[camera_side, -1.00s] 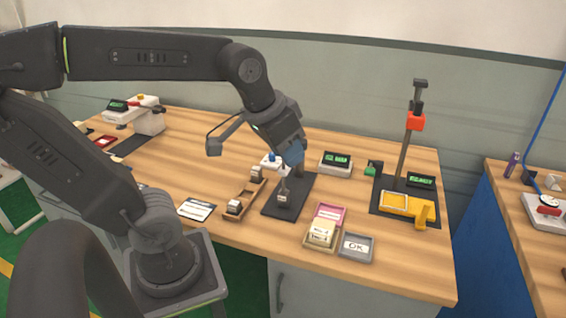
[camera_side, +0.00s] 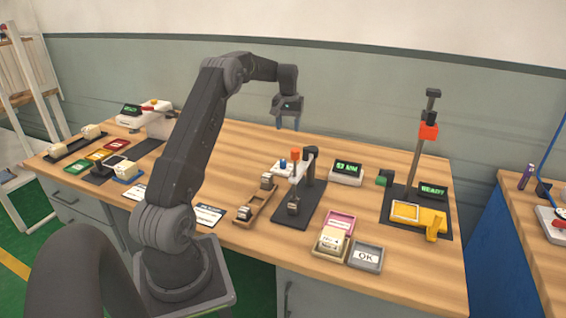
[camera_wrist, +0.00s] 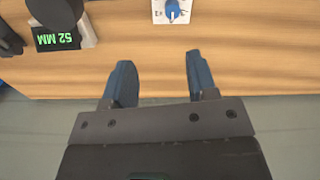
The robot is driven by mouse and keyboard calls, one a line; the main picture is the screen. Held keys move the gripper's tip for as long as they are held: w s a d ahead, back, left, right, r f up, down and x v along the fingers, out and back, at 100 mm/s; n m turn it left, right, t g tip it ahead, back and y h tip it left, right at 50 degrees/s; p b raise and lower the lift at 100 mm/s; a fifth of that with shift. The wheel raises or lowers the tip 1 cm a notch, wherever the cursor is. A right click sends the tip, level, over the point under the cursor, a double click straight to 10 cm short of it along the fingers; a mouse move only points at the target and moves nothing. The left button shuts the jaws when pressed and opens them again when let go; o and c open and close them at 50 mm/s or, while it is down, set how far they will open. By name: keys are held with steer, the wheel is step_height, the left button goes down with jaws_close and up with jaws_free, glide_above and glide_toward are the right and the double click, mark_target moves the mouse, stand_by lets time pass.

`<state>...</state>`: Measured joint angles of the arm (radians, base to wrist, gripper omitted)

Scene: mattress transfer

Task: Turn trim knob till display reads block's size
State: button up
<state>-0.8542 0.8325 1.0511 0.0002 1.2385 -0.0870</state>
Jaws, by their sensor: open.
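The trim knob is blue and sits on a small white box (camera_side: 285,172); the knob (camera_side: 283,163) also shows at the top edge of the wrist view (camera_wrist: 172,9). The display (camera_side: 347,167) stands to the right of the knob with green digits; in the wrist view (camera_wrist: 55,39) it is upside down and seems to read 52 MM. A small block (camera_side: 293,208) rests at the foot of the dark stand in front of the knob; its size cannot be read. My gripper (camera_wrist: 160,80) is open and empty, fingers apart, raised behind the knob (camera_side: 286,126) and clear of it.
A wooden rack (camera_side: 252,203) with blocks lies left of the stand. A tray with cream blocks (camera_side: 332,240) and a grey OK tray (camera_side: 365,258) are at the front right. A tall post with a red slider (camera_side: 428,131) and a READY display (camera_side: 433,190) stands farther right.

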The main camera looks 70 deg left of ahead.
mark_target(283, 161)
steer(key=f, duration=0.5)
steer(key=a+f, duration=0.1)
steer(key=f, duration=0.4)
steer(key=s+a+f, duration=0.1)
steer(key=f, duration=0.4)
steer(key=shift+f, duration=0.4)
steer(key=shift+n, duration=0.3)
steer(key=c, duration=0.9)
